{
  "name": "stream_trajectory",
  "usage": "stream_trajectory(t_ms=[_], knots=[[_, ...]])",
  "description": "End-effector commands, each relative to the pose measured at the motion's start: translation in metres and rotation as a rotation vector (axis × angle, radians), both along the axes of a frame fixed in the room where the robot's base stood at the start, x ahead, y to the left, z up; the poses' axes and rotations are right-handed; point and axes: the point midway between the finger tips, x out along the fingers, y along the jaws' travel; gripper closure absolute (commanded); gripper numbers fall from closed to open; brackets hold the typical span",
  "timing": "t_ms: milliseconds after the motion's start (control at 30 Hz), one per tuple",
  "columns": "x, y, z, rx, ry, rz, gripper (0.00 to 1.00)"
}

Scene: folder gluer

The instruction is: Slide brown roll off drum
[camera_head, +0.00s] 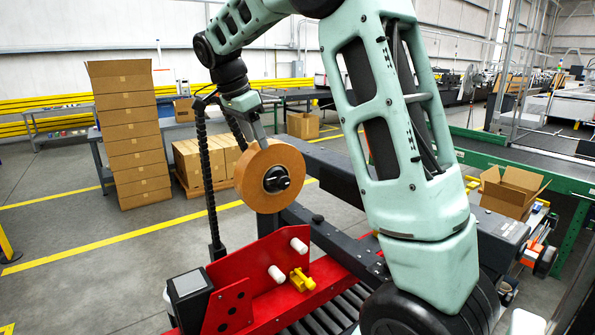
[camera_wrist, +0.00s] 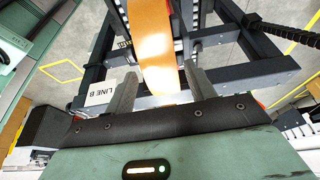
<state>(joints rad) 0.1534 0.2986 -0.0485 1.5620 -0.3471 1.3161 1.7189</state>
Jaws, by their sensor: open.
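The brown roll (camera_head: 254,187) stands on edge in the middle of the head view, mounted on the black drum (camera_head: 277,179) that shows at its centre. My gripper (camera_head: 262,138) is above the roll, pointing down at its upper rim. In the wrist view the roll (camera_wrist: 158,50) is an orange-brown band between the two fingers of my gripper (camera_wrist: 160,78). The fingers are open, with a gap visible on both sides of the band. The drum is not clearly visible in the wrist view, and the lower fingertips are partly hidden in the head view.
A red bracket (camera_head: 228,305) with white pegs (camera_head: 298,245) and a yellow clamp (camera_head: 301,280) stands below the roll. A dark upright post (camera_head: 213,190) is close on the left. Stacked cartons (camera_head: 130,140) stand farther back. Grey floor is open at left.

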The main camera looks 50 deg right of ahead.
Motion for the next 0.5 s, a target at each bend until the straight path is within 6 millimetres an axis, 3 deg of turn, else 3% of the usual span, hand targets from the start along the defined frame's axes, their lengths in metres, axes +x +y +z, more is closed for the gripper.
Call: stream_trajectory(t_ms=[500], knots=[[-0.003, -0.012, -0.035, 0.001, 0.0, -0.001, 0.45]])
